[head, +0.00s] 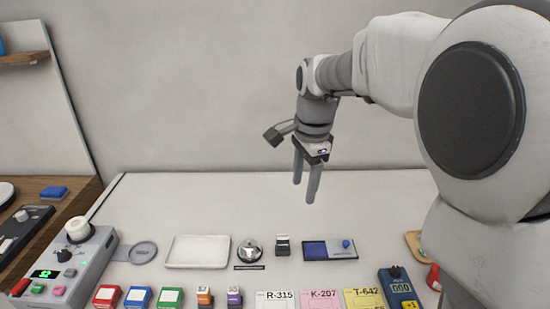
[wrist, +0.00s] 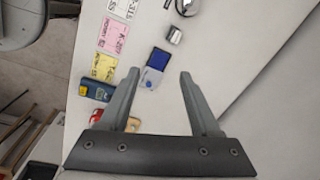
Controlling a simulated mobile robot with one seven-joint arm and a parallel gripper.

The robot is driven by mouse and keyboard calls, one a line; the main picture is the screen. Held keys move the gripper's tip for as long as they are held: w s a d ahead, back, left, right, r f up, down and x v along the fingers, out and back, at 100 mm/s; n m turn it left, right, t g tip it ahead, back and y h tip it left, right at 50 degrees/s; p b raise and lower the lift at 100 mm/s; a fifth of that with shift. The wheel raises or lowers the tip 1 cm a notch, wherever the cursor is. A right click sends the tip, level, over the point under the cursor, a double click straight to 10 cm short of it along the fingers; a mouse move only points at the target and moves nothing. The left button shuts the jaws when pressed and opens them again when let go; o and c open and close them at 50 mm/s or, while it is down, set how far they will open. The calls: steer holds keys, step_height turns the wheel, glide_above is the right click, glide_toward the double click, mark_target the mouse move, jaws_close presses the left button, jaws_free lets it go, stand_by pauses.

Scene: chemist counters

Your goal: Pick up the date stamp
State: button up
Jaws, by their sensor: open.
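A small black and silver block (head: 283,245), which looks like the date stamp, stands on the white counter between the call bell and the blue ink pad. It also shows near the top of the wrist view (wrist: 175,36). My gripper (head: 304,191) is open and empty, with its fingers pointing down, well above the counter and behind the stamp block. In the wrist view its two fingers (wrist: 160,72) are spread apart, and the stamp block lies beyond the fingertips. Nothing is between the fingers at their tips.
The call bell (head: 249,251) stands close left of the stamp block, the ink pad (head: 328,250) close right. A white tray (head: 197,251) is further left. Cards (head: 320,299), coloured boxes (head: 170,297) and a blue device (head: 399,287) line the front. The counter's back is clear.

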mark_target(283, 236)
steer(key=w+a+f+m+g, duration=0.1)
steer(key=w+a+f+m, duration=0.3)
steer(key=w+f, duration=0.2)
steer(key=shift+h, duration=0.3)
step_height(283, 236, down, 17)
steer(key=shift+d+f+b, duration=0.1)
steer(key=shift+b, duration=0.55)
jaws_close()
steer(key=shift+w, duration=0.1)
